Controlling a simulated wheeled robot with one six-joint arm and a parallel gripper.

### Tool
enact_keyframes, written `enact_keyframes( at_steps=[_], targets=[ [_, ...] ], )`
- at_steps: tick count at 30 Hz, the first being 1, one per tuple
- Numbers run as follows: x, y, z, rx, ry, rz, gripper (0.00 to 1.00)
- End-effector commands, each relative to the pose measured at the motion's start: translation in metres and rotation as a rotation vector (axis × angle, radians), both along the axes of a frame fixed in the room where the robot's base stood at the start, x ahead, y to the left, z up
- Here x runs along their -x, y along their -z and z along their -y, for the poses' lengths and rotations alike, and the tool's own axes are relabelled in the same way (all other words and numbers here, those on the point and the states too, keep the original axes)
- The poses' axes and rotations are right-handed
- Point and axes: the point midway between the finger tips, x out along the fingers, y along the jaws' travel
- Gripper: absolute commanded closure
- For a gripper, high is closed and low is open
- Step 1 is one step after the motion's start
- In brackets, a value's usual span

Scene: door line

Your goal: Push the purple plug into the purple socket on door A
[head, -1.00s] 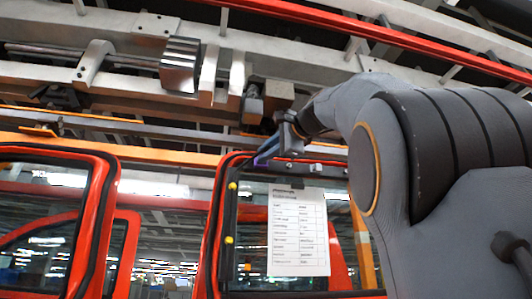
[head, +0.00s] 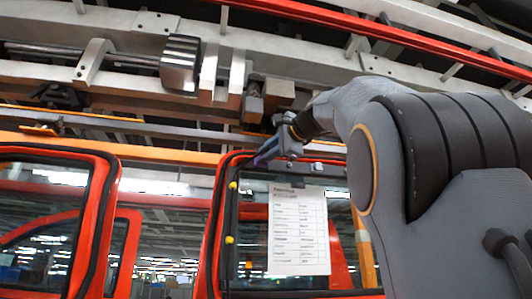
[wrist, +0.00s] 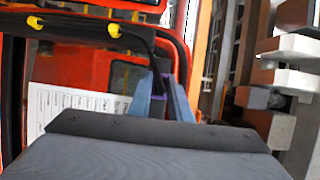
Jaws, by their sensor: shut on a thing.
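My gripper (head: 262,155) is at the top of the red door frame (head: 213,235), close to its upper left corner. In the wrist view, my gripper's two grey-blue fingers (wrist: 162,98) are shut on the purple plug (wrist: 158,98), of which only a small part shows between them. A bit of purple also shows at the fingertips in the head view. The purple socket cannot be made out clearly; the fingers cover that spot. I cannot tell whether the plug touches it.
A white printed sheet (head: 298,232) hangs in the door's window opening. Another red door (head: 95,225) stands to the left. An orange beam (head: 150,154) and metal rail parts (head: 180,65) run above.

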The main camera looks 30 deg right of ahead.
Motion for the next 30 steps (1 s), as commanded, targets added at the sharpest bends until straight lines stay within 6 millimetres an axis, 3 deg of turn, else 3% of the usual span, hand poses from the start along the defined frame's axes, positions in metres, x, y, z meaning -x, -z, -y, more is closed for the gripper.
enact_keyframes(
  at_steps=[30],
  targets=[
    [-0.012,-0.001,0.004,0.000,0.001,0.003,1.00]
  ],
)
